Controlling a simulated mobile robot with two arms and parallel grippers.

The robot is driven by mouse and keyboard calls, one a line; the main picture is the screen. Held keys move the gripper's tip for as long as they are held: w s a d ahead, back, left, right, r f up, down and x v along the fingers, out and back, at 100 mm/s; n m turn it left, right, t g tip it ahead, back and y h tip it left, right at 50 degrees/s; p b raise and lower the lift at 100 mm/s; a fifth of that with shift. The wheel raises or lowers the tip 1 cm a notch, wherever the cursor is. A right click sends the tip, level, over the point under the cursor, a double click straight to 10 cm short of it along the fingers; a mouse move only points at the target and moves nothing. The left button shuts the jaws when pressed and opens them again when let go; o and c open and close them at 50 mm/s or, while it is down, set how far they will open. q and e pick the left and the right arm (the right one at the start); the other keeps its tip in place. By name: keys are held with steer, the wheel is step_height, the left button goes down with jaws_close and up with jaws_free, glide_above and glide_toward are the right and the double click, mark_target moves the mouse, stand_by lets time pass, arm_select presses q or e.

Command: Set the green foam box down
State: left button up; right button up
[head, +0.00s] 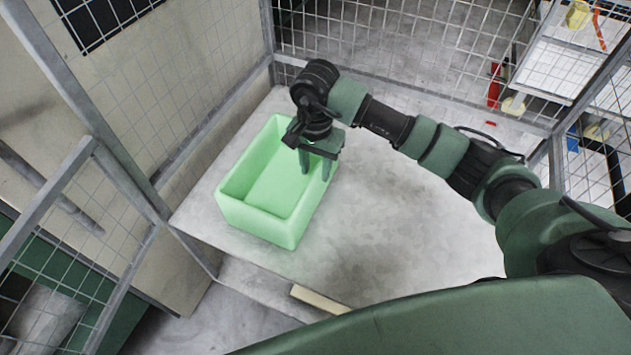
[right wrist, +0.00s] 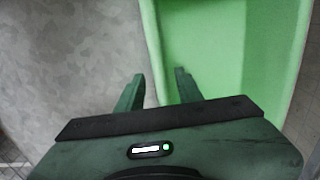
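The green foam box (head: 258,222) is an open-topped, light green tub. It appears to rest upright on the grey table (head: 385,225), near its left side. My right gripper (head: 316,170) is over the box's right wall, pointing down. In the right wrist view the gripper (right wrist: 159,76) has its fingers spread, one on each side of the box wall (right wrist: 151,40). One finger is over the inside, the other outside over the table. Gaps show between the fingers and the wall. My left gripper is not in view.
Wire mesh fencing (head: 400,45) with metal posts runs behind and to the left of the table. A beige strip (head: 320,299) lies at the table's front edge. The tabletop right of the box is clear beneath my right arm.

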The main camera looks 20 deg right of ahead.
step_height(320, 180, up, 6)
steer(key=shift+r+b, duration=0.2)
steer(key=shift+b, duration=0.6)
